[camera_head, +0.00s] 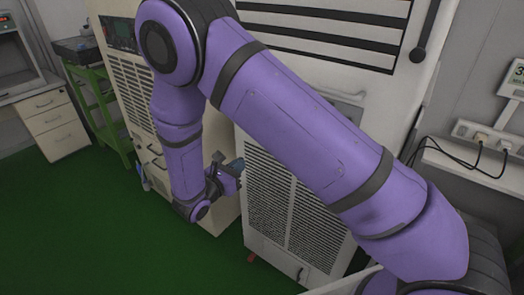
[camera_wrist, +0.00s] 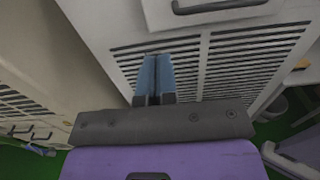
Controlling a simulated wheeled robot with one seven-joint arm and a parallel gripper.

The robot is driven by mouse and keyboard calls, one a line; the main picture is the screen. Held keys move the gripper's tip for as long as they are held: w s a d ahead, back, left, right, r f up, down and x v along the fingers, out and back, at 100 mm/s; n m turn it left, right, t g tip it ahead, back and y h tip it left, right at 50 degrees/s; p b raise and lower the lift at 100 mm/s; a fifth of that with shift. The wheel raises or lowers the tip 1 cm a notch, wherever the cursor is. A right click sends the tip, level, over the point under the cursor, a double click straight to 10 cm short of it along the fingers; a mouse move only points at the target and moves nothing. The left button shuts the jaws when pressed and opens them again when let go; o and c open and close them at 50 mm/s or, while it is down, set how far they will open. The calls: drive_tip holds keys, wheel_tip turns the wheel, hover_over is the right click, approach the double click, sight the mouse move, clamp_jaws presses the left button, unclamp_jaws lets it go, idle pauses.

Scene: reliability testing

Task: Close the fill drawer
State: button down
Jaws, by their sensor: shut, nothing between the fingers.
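My gripper (camera_head: 238,166) has blue fingers, pressed together with nothing between them. In the wrist view the fingertips (camera_wrist: 157,60) point at the slatted front of a white cabinet (camera_wrist: 200,60); I cannot tell whether they touch it. A dark bar handle (camera_wrist: 220,6) is on the panel above the slats there. In the head view the white cabinet (camera_head: 262,200) is partly behind my purple arm. A cream cabinet (camera_head: 125,75) stands to its left, with handles low on its front. I cannot tell which panel is the fill drawer or how far it is open.
A green stand (camera_head: 103,110) and a white drawer unit (camera_head: 52,122) stand at the left. A small blue item (camera_wrist: 40,149) is by the cream cabinet's handles. A power strip (camera_head: 484,137) with cables is on the right. Green floor (camera_head: 90,230) is clear at front left.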

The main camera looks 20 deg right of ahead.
drive_tip(key=x, duration=1.3)
drive_tip(key=shift+w+d, duration=0.2)
drive_tip(key=shift+d, duration=0.1)
drive_tip(key=x, duration=0.3)
drive_tip(key=shift+w+d, duration=0.1)
drive_tip(key=shift+d, duration=0.1)
drive_tip(key=shift+w+d, duration=0.15)
drive_tip(key=shift+d, duration=0.05)
